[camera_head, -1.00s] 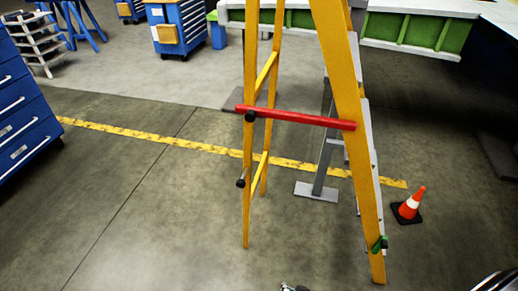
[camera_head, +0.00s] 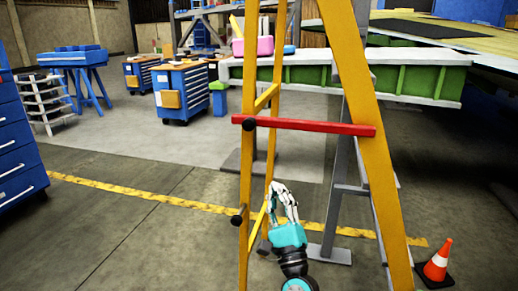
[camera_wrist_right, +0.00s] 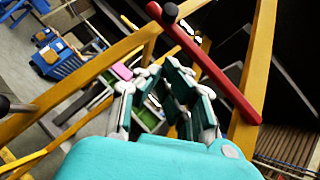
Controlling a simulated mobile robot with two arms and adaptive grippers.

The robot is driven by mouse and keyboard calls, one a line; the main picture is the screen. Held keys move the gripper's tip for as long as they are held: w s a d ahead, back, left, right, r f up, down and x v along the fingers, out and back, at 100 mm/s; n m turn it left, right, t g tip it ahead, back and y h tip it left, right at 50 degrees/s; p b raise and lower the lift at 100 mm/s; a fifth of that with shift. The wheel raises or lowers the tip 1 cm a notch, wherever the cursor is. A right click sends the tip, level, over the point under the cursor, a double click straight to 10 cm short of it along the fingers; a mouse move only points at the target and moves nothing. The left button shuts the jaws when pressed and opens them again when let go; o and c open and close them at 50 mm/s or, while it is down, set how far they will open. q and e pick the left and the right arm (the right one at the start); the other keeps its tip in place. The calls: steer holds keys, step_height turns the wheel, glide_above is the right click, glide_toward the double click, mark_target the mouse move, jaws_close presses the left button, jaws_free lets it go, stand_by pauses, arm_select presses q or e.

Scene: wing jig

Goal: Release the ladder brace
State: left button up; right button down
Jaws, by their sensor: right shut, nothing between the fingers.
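The red ladder brace (camera_head: 310,126) spans level between the yellow ladder's left rear leg (camera_head: 246,180) and its right front leg (camera_head: 365,140). A black knob (camera_head: 249,124) sits at its left end. My right gripper (camera_head: 280,188) is shut and empty, below the brace and apart from it, with fingers pointing up between the legs. In the right wrist view, the brace (camera_wrist_right: 215,70) runs diagonally beyond the fingers (camera_wrist_right: 160,72), with its black knob (camera_wrist_right: 170,13) at the upper end. My left gripper is not in view.
A second black knob (camera_head: 237,220) is lower on the left leg. A grey stand (camera_head: 330,253) is behind the ladder. An orange cone (camera_head: 437,262) stands at the right. The floor at left is open.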

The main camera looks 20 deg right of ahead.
arm_select(q)
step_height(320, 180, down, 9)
steer(key=p, duration=0.2)
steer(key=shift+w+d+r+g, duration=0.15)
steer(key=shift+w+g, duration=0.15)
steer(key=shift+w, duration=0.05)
arm_select(e)
steer(key=s+a+r+x, duration=0.1)
steer(key=a+x, duration=0.1)
steer(key=x, duration=1.1)
steer(key=shift+r, duration=0.2)
steer(key=shift+r, duration=0.15)
